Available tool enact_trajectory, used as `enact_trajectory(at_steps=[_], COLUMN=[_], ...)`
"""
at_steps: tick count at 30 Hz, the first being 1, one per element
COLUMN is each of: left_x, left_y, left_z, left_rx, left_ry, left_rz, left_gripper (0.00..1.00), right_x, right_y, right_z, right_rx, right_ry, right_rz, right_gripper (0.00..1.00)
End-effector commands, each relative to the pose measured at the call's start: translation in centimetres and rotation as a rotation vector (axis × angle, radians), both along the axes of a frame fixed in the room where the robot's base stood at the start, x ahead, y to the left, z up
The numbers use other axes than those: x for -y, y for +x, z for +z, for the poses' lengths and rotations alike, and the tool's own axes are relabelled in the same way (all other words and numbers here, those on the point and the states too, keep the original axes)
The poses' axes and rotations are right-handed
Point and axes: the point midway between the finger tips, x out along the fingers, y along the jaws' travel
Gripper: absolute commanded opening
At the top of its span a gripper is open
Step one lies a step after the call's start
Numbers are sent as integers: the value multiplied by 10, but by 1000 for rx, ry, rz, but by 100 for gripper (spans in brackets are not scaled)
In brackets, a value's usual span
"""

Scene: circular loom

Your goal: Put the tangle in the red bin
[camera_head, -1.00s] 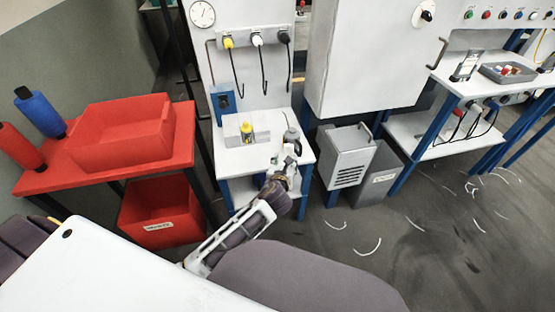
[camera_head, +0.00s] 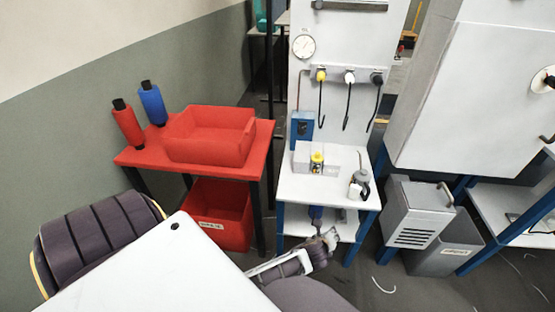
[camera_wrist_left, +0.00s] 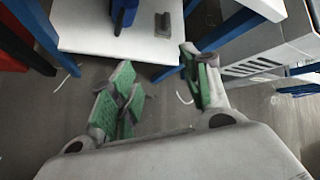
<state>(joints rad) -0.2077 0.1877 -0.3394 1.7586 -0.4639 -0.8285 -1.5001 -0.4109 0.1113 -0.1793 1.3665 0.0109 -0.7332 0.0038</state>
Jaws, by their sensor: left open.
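A red bin (camera_head: 236,205) with a white label stands on the floor under the red table. A second, open red container (camera_head: 212,152) sits on top of that table. I cannot make out a clear tangle; a thin white strand (camera_head: 384,286) lies on the floor, and a strand also shows in the left wrist view (camera_wrist_left: 184,98). My left gripper (camera_head: 328,238) is low in front of the white stand, right of the red bin. In the left wrist view its green-padded fingers (camera_wrist_left: 160,85) are apart with nothing between them. My right gripper is not in view.
The white stand (camera_head: 300,188) has a lower shelf (camera_wrist_left: 90,35) bearing a blue part (camera_wrist_left: 122,14) and small grey pieces (camera_wrist_left: 168,38). A grey vented box (camera_head: 415,212) and grey bin (camera_head: 450,250) stand to its right. Spools (camera_head: 152,103) are on the red table (camera_head: 140,157).

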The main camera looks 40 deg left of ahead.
Motion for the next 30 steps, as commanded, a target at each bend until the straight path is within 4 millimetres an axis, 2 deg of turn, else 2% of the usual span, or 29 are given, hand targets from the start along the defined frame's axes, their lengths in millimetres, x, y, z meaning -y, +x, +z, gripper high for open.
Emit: enact_trajectory(at_steps=[3,15,23,30], left_x=[-3,-14,-19,-22], left_y=[-18,-86,-137,-191], left_z=[-31,-121,-172,-215], left_rx=[-42,-165,-229,-271], left_ry=[-129,-526,-745,-914], left_rz=[113,554,885,1224], left_gripper=[47,47,47,47], right_x=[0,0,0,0], right_y=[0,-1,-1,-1], right_z=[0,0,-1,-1], right_rx=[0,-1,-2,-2], right_ry=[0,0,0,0], right_rz=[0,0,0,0], right_gripper=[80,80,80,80])
